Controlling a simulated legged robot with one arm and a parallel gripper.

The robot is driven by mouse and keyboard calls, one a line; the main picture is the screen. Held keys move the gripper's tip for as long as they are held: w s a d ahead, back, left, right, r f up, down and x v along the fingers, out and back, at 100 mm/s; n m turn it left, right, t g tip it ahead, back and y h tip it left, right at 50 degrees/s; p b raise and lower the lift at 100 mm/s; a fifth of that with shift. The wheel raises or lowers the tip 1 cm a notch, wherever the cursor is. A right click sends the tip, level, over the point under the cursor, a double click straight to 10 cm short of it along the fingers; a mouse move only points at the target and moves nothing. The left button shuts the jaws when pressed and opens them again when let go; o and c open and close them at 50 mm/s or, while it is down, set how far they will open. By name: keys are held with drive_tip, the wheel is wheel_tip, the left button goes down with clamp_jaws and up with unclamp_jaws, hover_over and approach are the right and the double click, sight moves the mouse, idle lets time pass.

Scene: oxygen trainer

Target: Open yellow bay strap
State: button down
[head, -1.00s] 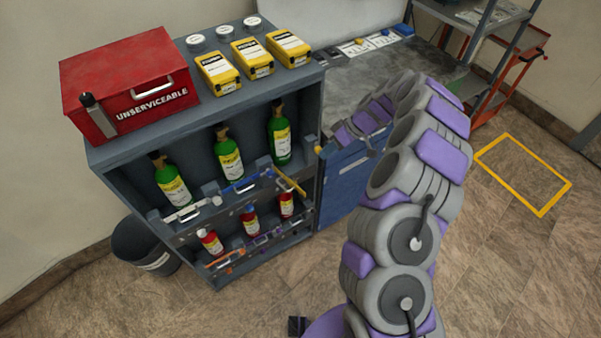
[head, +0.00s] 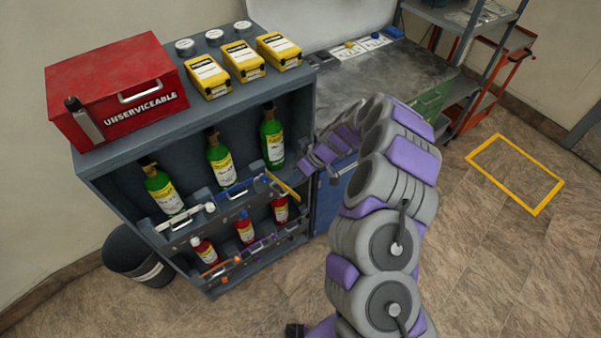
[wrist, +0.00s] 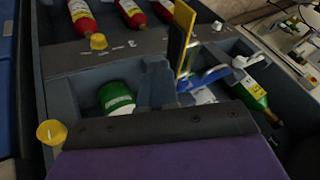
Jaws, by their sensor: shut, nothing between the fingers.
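The yellow strap (head: 284,186) is at the right end of the grey cabinet's upper shelf, below the right green bottle (head: 271,137). It slants outward from the shelf front instead of lying along it. In the wrist view the yellow strap (wrist: 180,32) stands out past the gripper, with a green bottle (wrist: 117,98) on its left. My gripper (head: 304,164) is at the cabinet's right front edge, just right of the strap's inner end. It is shut and empty. Whether it touches the strap cannot be told. The gripper's dark and purple body fills the bottom of the wrist view.
A blue strap (head: 238,187) and a white strap (head: 186,217) lie across the other upper bays. Small red bottles (head: 245,230) stand on the lower shelf. A blue cabinet front (head: 328,198) is beside the gripper. Open floor (head: 480,260) lies to the right.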

drive_tip(key=shift+s+a, duration=0.2)
drive_tip(key=shift+s, duration=0.05)
drive_tip(key=shift+s, duration=0.1)
idle(0.3)
drive_tip(key=shift+s+a+m+t+b, duration=0.45)
drive_tip(key=shift+s+m+t+b, duration=0.3)
drive_tip(key=shift+m, duration=0.25)
drive_tip(key=shift+w, duration=0.2)
